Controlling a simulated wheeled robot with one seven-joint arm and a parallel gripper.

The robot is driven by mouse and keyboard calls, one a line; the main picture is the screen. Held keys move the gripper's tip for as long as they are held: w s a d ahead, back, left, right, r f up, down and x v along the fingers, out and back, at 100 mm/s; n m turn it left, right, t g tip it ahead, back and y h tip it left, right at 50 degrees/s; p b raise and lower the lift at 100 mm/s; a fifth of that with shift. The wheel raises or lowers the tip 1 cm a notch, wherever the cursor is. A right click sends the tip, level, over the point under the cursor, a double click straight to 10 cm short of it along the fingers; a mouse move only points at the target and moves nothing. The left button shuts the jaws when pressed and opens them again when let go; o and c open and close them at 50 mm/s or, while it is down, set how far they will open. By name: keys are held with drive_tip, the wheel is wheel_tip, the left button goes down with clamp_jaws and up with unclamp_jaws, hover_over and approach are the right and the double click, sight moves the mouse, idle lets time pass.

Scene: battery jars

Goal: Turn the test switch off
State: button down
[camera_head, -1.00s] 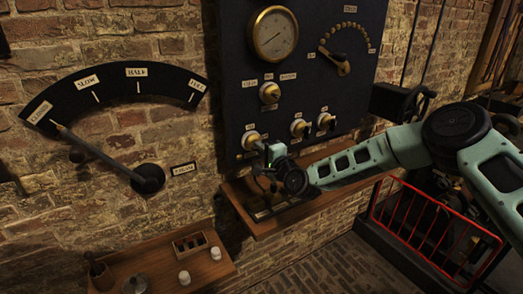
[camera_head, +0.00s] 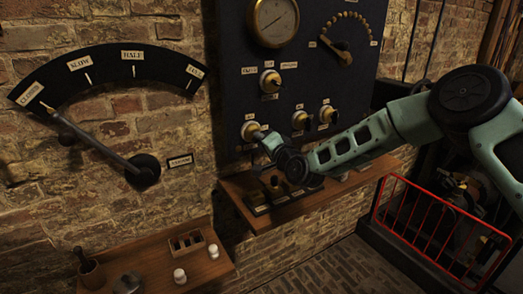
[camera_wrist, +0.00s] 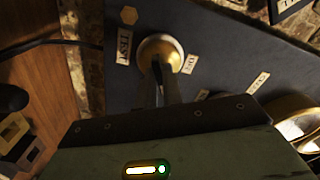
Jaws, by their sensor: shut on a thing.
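The test switch is a round cream-and-brass knob (camera_wrist: 161,48) with a "TEST" label (camera_wrist: 124,46) beside it and a second small label (camera_wrist: 189,64) that I cannot read surely. In the head view the switch (camera_head: 250,130) is the lower left one on the dark wall panel (camera_head: 235,60). My gripper (camera_wrist: 158,85) is shut on the switch's lever, its narrow fingers reaching the knob's face. In the head view my gripper (camera_head: 260,136) is at the switch, from the lower right. The lever is largely hidden by the fingers.
Two similar switches (camera_head: 300,119) (camera_head: 327,113) sit just right of my gripper, another (camera_head: 270,80) above. A wooden shelf (camera_head: 238,188) juts out below the panel. A red railing (camera_head: 440,220) stands at the right, and a large lever dial (camera_head: 105,65) is on the brick wall.

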drive_tip(key=shift+f+n+b, duration=0.1)
drive_tip(key=shift+n+b, duration=6.1)
drive_tip(key=shift+b, duration=0.35)
drive_tip(key=c, duration=1.5)
unclamp_jaws()
drive_tip(key=shift+c, duration=0.2)
drive_tip(key=shift+d, duration=0.1)
